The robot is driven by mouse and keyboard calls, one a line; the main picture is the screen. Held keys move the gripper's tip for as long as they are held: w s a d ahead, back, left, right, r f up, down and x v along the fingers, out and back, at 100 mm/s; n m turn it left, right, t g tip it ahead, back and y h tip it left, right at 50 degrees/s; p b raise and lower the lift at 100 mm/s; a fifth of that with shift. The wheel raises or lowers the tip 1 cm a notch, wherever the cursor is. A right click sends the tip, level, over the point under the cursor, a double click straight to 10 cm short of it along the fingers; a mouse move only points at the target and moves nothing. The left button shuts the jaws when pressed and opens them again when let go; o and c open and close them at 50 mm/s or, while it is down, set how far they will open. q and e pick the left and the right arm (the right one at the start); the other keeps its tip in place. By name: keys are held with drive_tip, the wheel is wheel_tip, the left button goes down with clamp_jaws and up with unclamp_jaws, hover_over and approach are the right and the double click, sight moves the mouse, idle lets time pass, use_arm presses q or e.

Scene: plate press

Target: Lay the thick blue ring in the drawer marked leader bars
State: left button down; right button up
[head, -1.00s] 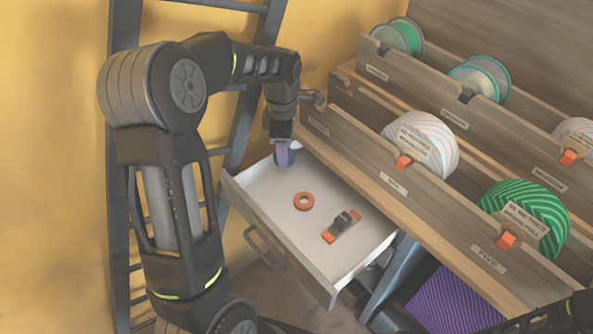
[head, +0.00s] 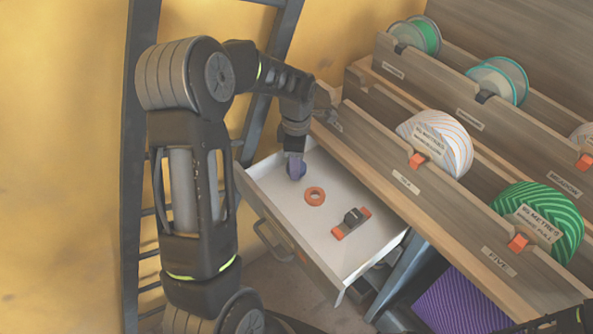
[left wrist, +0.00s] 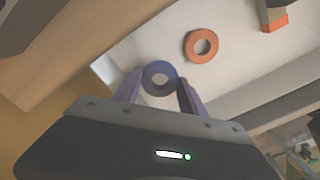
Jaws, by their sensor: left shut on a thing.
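The thick blue ring (left wrist: 160,78) is between the fingertips of my left gripper (left wrist: 160,92), which is shut on it. In the head view the blue ring (head: 296,169) shows at the tip of my left gripper (head: 296,158), over the far left end of the open white drawer (head: 336,226). I cannot tell whether the ring touches the drawer floor. The drawer's label is not readable from here. My right gripper is not in view; only a dark piece of an arm shows at the lower right.
An orange ring (head: 315,196) and an orange-and-black clip-like piece (head: 351,223) lie in the drawer. A wooden rack (head: 400,175) with several ribbon spools stands right of it. A dark ladder (head: 137,150) stands at the left. The drawer floor between them is clear.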

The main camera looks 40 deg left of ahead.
use_arm(q)
drive_tip(key=shift+f, duration=1.85)
drive_tip(key=shift+f, duration=0.15)
drive_tip(key=c, duration=0.7)
unclamp_jaws()
drive_tip(key=shift+o, duration=0.2)
wheel_tip(320, 180, up, 12)
drive_tip(key=shift+r, duration=0.2)
